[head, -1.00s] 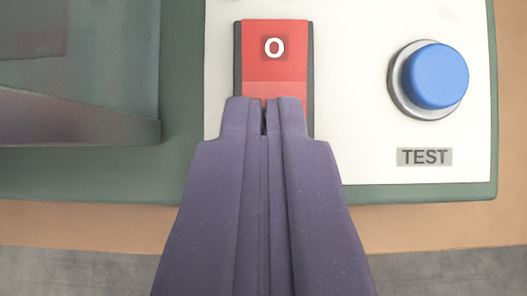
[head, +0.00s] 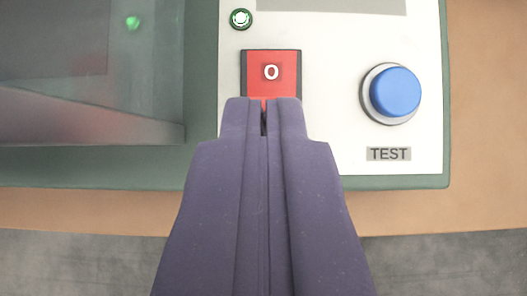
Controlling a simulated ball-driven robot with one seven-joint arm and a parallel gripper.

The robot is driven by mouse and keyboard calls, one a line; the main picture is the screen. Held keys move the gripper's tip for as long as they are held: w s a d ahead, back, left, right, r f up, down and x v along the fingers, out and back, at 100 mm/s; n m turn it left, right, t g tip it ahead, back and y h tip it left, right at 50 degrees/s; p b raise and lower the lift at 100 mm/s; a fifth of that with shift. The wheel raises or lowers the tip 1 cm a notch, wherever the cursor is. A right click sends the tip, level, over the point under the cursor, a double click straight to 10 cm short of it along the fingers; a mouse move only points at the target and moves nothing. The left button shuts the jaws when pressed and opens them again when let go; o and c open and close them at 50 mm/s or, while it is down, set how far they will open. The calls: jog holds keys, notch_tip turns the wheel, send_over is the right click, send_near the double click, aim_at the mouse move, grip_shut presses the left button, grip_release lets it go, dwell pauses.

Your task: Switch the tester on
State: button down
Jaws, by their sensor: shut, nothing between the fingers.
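The tester (head: 430,172) has a green body and a white control panel (head: 338,52). A red rocker switch (head: 270,76) marked with a white O sits on the panel in a dark frame. A green lamp (head: 240,18) above it is lit. My gripper (head: 264,101) is shut and empty. Its tips overlap the lower part of the switch in the picture and hide it. I cannot tell whether they touch it.
A blue round button (head: 396,92) in a grey ring sits right of the switch, above a TEST label (head: 389,153). A grey display edge (head: 332,5) shows at the top. A dark glossy recess (head: 90,70) lies at the left. The tan table edge (head: 480,210) runs in front.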

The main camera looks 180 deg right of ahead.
notch_tip(320, 180, up, 3)
jog(key=shift+f+p, duration=0.15)
jog(key=shift+p, duration=0.3)
jog(key=s+r+p, duration=0.1)
jog(key=s+r, duration=0.5)
jog(key=s, duration=0.2)
jog(key=shift+s+p, duration=0.15)
jog(key=shift+p, duration=0.25)
jog(key=w+r+t+b, duration=0.2)
jog(key=w+r, duration=0.1)
jog(key=r, duration=1.2)
jog(key=w+r+t+b, duration=0.2)
jog(key=w+r, duration=0.1)
jog(key=r, duration=1.3)
jog(key=s+r+t+b, duration=0.1)
jog(key=s+r+t, duration=0.1)
jog(key=s+r, duration=0.5)
jog(key=s+r+t+b, duration=0.1)
jog(key=s+r, duration=0.7)
jog(key=r, duration=1)
jog(key=shift+s+d+r+t+b, duration=0.15)
jog(key=shift+d+r+t+b, duration=0.15)
jog(key=shift+r+t+b, duration=0.1)
